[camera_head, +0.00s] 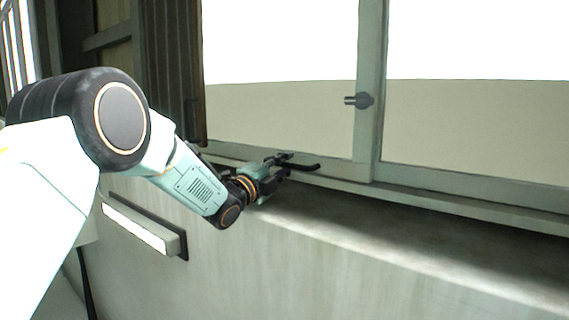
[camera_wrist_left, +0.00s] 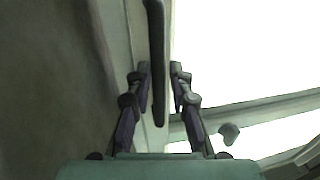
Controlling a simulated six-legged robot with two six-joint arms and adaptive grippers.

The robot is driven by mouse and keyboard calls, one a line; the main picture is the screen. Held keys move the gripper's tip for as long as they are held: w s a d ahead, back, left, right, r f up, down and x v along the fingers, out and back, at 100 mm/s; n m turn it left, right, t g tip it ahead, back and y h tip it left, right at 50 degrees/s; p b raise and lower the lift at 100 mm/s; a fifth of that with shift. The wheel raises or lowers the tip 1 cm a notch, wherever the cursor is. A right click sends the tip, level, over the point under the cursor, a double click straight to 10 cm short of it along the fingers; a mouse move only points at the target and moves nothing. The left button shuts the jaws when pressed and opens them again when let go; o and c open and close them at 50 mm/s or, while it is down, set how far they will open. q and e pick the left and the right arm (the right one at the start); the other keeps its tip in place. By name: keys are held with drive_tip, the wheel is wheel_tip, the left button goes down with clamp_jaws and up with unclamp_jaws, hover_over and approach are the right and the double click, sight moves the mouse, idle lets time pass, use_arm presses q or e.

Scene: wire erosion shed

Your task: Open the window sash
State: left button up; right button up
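The window sash (camera_head: 371,60) is a grey-green frame with pale panes. A dark bar handle (camera_head: 303,167) sits low on the frame of the left pane. My left gripper (camera_head: 283,165) is at this handle, with the arm stretched in from the left. In the left wrist view, the dark handle (camera_wrist_left: 156,60) runs lengthwise between the two fingertips of my left gripper (camera_wrist_left: 161,70). The fingers stand apart on either side of it, and a thin pale gap shows at the right finger. Contact is hard to judge. My right gripper is not in view.
A round grey latch knob (camera_head: 364,100) is on the upright between the panes. A pale sill ledge (camera_head: 400,235) runs below the window. A brown slatted shutter (camera_head: 173,75) stands left of it. A pale bar fixture (camera_head: 140,228) is on the wall below my arm.

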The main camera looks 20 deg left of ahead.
use_arm(q)
drive_tip(key=shift+w+d, duration=0.15)
drive_tip(key=shift+d, duration=0.05)
drive_tip(key=shift+f, duration=0.1)
clamp_jaws()
idle(0.4)
